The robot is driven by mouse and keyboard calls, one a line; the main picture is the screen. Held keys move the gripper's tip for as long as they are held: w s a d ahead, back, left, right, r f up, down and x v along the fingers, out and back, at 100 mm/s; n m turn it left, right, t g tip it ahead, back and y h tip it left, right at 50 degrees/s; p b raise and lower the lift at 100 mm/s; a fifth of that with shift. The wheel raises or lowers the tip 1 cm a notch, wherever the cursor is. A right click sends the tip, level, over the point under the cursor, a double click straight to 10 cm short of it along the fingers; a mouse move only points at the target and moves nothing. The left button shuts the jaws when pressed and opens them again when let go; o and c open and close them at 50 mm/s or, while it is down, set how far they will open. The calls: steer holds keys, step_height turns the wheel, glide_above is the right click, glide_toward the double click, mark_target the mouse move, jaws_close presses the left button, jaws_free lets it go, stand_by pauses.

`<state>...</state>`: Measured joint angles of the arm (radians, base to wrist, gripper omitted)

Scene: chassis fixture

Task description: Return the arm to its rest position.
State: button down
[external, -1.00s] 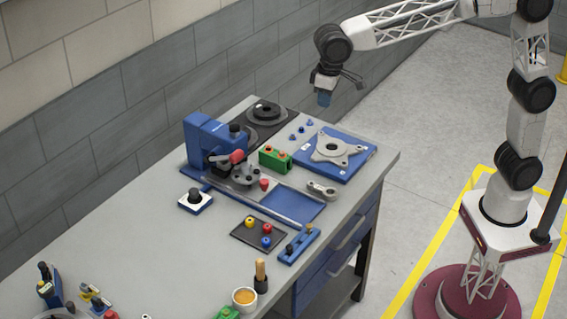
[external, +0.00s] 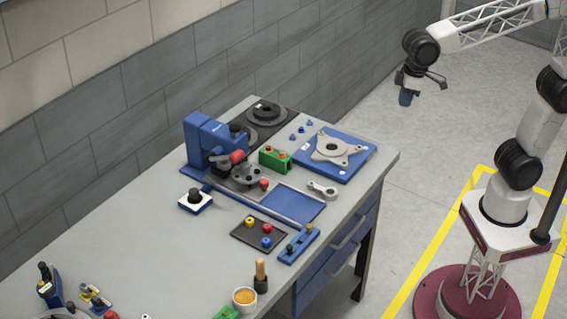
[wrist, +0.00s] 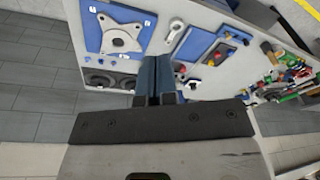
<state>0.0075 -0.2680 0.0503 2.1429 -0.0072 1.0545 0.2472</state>
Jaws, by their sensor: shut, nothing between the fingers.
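My gripper (external: 405,98) hangs in the air at the upper right of the external view, past the far right end of the bench and clear of it. Its blue fingers are together and hold nothing. In the wrist view the two blue fingers (wrist: 155,80) lie side by side, with the bench beyond them.
The grey bench (external: 130,215) holds a blue press (external: 205,135), a blue plate with a grey chassis part (external: 335,147), a green block (external: 275,159), a black tray with coloured knobs (external: 245,236) and a cup (external: 245,297). The floor between bench and my base is free.

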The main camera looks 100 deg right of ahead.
steer(key=s+f+n, duration=0.1)
steer(key=s+f, duration=0.4)
steer(key=s, duration=0.6)
steer(key=s+f+n, duration=0.1)
steer(key=s+f, duration=0.4)
steer(key=s, duration=0.6)
steer(key=shift+f+n+t, duration=0.3)
steer(key=shift+t, duration=0.1)
